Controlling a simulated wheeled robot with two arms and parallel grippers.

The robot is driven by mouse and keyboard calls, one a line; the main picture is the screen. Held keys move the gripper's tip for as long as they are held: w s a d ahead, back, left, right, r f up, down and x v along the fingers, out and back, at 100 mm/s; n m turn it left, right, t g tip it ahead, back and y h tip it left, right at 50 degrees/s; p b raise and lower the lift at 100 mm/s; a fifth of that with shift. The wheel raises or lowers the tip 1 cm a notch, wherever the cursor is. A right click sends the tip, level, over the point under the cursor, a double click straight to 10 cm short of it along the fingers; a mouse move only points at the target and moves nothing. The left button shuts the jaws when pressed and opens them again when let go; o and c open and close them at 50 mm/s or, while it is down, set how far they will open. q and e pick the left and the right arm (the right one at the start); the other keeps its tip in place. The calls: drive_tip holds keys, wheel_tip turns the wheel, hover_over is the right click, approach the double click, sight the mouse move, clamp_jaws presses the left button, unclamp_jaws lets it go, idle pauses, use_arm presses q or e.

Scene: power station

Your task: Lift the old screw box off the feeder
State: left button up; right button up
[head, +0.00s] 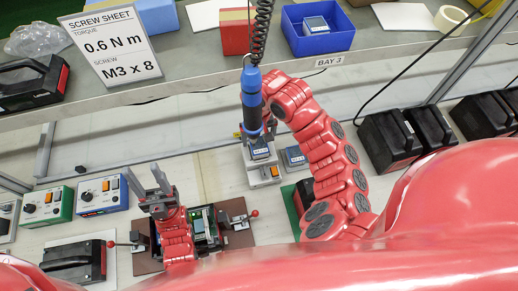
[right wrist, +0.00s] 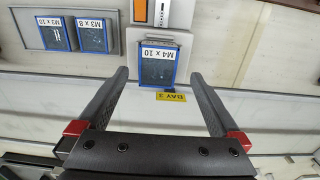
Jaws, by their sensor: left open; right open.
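The old screw box, dark with a blue rim and a label reading M4 x 10 (right wrist: 163,62), sits on the grey-white feeder (right wrist: 170,14). In the head view the box (head: 260,152) shows on top of the feeder (head: 264,173), just below the hanging screwdriver. My right gripper (right wrist: 158,76) is open and empty; in the right wrist view the box lies ahead, between the lines of its two fingers, with no visible contact. In the head view the screwdriver mostly hides this gripper. My left gripper (head: 150,182) is open and empty, pointing up near the fixture.
A grey tray (right wrist: 74,45) beside the feeder holds boxes marked M3 x 10 (right wrist: 56,32) and M3 x 8 (right wrist: 91,32). A blue screwdriver (head: 251,100) hangs close to my right gripper. A sheet (head: 112,47) reads M3 x 8. A blue bin (head: 334,40) stands on the shelf.

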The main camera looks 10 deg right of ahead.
sight(259, 145)
drive_tip(key=shift+w+f, duration=0.1)
drive_tip(key=shift+f, duration=0.6)
wheel_tip(259, 145, down, 3)
drive_tip(key=shift+w+d+r+p, duration=0.1)
drive_tip(key=shift+w+r+p, duration=0.1)
drive_tip(key=shift+p, duration=0.45)
drive_tip(key=shift+d+f, duration=0.1)
drive_tip(key=shift+f, duration=0.65)
drive_tip(key=c, duration=1.4)
